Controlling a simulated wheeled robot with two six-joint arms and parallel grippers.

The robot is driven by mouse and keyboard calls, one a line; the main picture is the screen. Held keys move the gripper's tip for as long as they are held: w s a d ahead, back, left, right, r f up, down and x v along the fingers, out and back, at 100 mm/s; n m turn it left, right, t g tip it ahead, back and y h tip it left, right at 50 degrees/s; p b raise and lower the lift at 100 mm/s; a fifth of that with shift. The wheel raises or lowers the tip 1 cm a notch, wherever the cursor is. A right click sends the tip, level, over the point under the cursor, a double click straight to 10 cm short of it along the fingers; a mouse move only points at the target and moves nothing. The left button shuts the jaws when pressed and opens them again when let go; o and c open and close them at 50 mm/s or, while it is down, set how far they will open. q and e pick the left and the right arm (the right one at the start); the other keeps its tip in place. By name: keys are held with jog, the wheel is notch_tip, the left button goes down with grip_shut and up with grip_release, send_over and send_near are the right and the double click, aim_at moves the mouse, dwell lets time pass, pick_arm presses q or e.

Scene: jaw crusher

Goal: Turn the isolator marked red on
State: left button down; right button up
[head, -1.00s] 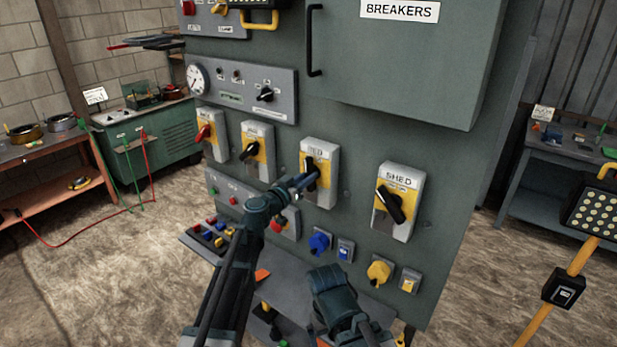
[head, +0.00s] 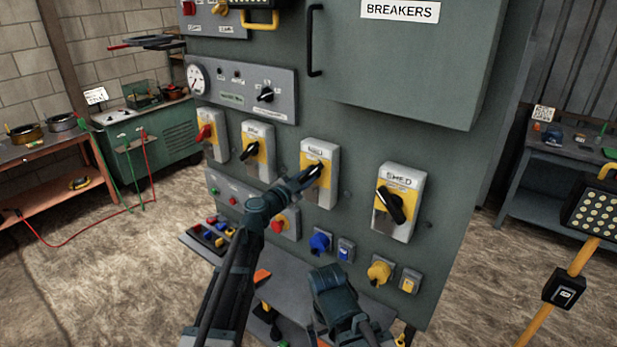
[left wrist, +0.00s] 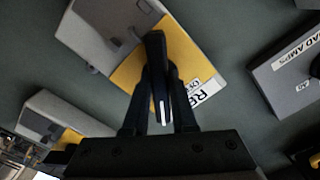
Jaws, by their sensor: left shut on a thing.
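The isolator marked red (head: 331,188) is a grey box with a yellow plate on the green panel, third from the left in its row. Its label is blurred in the head view; "RE" reads on it in the left wrist view (left wrist: 206,82). Its black handle (left wrist: 156,70) stands between my left gripper's fingers. My left gripper (head: 308,180) is shut on that handle, which is tilted, its upper end to the right in the head view. My right gripper (head: 335,310) is low in front of the panel; its jaws are not clear.
The SHED isolator (head: 409,222) is to the right, and another black-handled isolator (head: 264,170) is to the left. A blue socket (head: 320,243) and a yellow one (head: 379,271) sit below. A shelf (head: 262,262) juts out under the panel. A yellow lamp stand (head: 577,262) is at right.

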pick_arm(q)
jog(key=shift+m, duration=0.6)
jog(key=c, duration=0.7)
grip_release()
jog(key=v, duration=1.4)
jog(key=shift+d, duration=0.1)
